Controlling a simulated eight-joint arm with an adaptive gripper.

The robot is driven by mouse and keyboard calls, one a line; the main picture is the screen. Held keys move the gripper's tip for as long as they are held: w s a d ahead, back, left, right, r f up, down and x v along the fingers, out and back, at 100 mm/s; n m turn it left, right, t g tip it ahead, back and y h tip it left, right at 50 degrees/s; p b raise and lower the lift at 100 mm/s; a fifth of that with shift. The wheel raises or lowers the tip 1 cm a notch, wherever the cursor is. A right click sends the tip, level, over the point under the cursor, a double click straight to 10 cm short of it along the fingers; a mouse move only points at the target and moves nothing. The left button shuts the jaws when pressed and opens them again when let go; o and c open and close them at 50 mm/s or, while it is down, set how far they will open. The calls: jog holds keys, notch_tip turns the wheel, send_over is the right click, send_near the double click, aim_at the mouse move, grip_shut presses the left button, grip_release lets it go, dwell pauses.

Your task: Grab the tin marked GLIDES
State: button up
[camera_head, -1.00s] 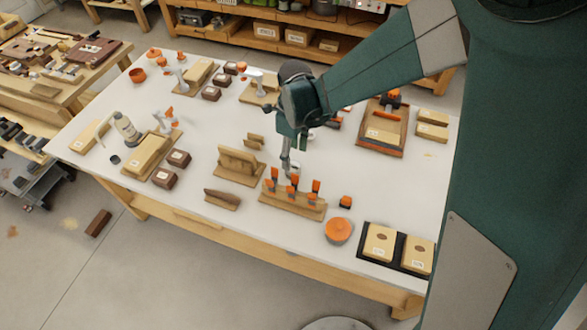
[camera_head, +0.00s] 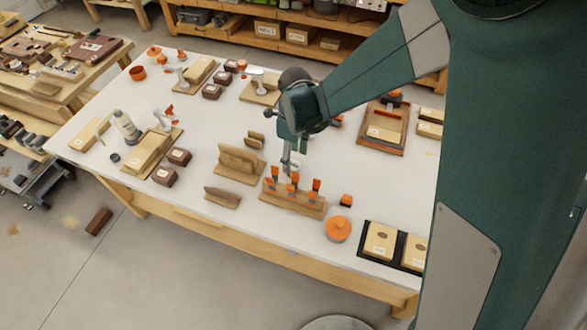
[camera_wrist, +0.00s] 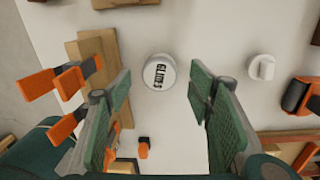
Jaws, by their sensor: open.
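The tin marked GLIDES (camera_wrist: 159,72) is a small round white-grey tin with dark lettering on its top. In the wrist view it stands on the white bench top, just beyond and between my two fingers. My gripper (camera_wrist: 158,90) is open, with green pads on both sides and nothing held between them. In the head view my gripper (camera_head: 289,168) hangs low over the bench, behind the rack of orange clamps. The tin is not clearly made out there, being mostly hidden by my gripper.
A wooden rack (camera_head: 305,207) with orange clamps stands close to my gripper; its clamps (camera_wrist: 68,128) lie beside my left finger in the wrist view. A small white knobbed object (camera_wrist: 261,68) stands right of the tin. A round orange container (camera_head: 338,229) sits near the front edge.

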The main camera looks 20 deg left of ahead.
aim_at(292, 164)
jog(key=shift+s+f+b, duration=0.15)
jog(key=shift+f+b, duration=0.4)
jog(key=shift+f, duration=2.05)
jog(key=c, duration=1)
